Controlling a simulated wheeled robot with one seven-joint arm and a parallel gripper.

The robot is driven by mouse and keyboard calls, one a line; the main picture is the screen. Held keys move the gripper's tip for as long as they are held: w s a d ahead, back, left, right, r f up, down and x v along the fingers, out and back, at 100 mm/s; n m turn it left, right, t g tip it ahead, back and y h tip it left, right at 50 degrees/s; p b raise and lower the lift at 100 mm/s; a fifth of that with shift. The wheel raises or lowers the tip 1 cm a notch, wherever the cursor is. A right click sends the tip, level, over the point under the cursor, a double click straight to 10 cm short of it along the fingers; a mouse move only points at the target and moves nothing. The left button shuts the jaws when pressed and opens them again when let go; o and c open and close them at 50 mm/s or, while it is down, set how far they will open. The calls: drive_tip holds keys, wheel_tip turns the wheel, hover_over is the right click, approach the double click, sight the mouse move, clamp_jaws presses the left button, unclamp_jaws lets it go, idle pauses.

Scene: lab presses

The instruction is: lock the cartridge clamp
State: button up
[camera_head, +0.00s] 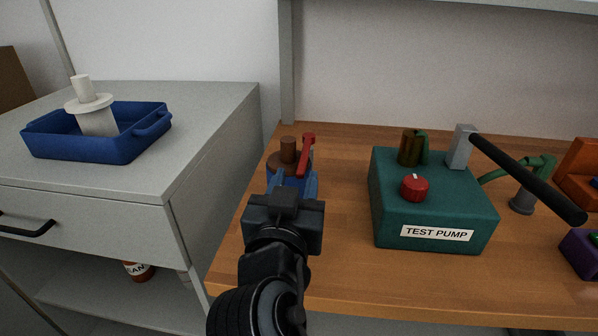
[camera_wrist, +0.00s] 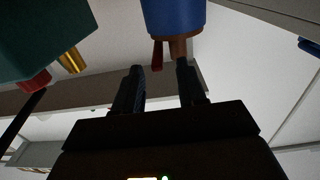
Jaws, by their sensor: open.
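A blue clamp body (camera_head: 311,185) stands on the wooden bench near its left end, with a brown cylinder (camera_head: 288,147) rising from it. A red lever (camera_head: 305,158) stands upright at its right side. My gripper (camera_head: 288,190) is in front of the clamp and hides much of its lower part. In the wrist view the scene looks upside down: the blue body (camera_wrist: 174,14), brown cylinder (camera_wrist: 180,47) and red lever (camera_wrist: 157,54) lie beyond my fingers (camera_wrist: 161,72). The fingers are apart, with nothing between them. The red lever appears in line with the gap; contact is not visible.
A green test pump (camera_head: 432,212) with a red knob and a long black handle (camera_head: 525,177) stands to the right. Orange (camera_head: 580,185) and purple (camera_head: 580,255) items are at the right edge. A blue tray (camera_head: 85,147) sits on the grey cabinet at left. Bench between clamp and pump is clear.

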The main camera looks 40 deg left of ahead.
drive_tip(key=shift+v, duration=1.75)
